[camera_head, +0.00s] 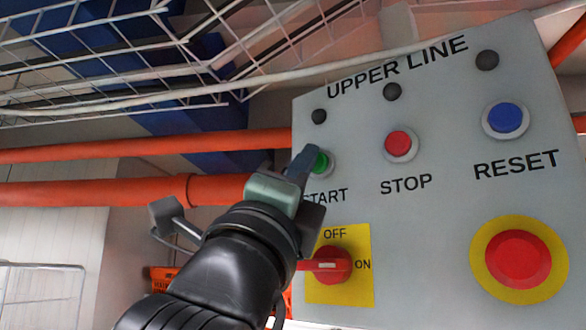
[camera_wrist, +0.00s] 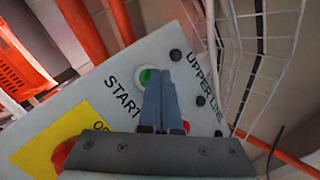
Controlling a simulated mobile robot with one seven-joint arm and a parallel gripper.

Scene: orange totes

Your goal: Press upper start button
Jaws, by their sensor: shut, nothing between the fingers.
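The grey control panel (camera_head: 420,225) is labelled UPPER LINE. Its green START button (camera_head: 321,162) is partly hidden behind my gripper (camera_head: 306,165) in the head view. My gripper is shut and empty, with its fingertips over or just in front of the green button. In the wrist view the closed fingers (camera_wrist: 161,75) overlap the right part of the START button (camera_wrist: 146,76), and a green sliver shows on their left. I cannot tell whether the tips touch the button.
The panel also has a red STOP button (camera_head: 398,143), a blue RESET button (camera_head: 505,117), a red rotary switch (camera_head: 332,265) on a yellow plate and a large red button (camera_head: 518,259) on a yellow ring. Orange pipes (camera_head: 100,193) and a white wire rack (camera_head: 150,70) are at left.

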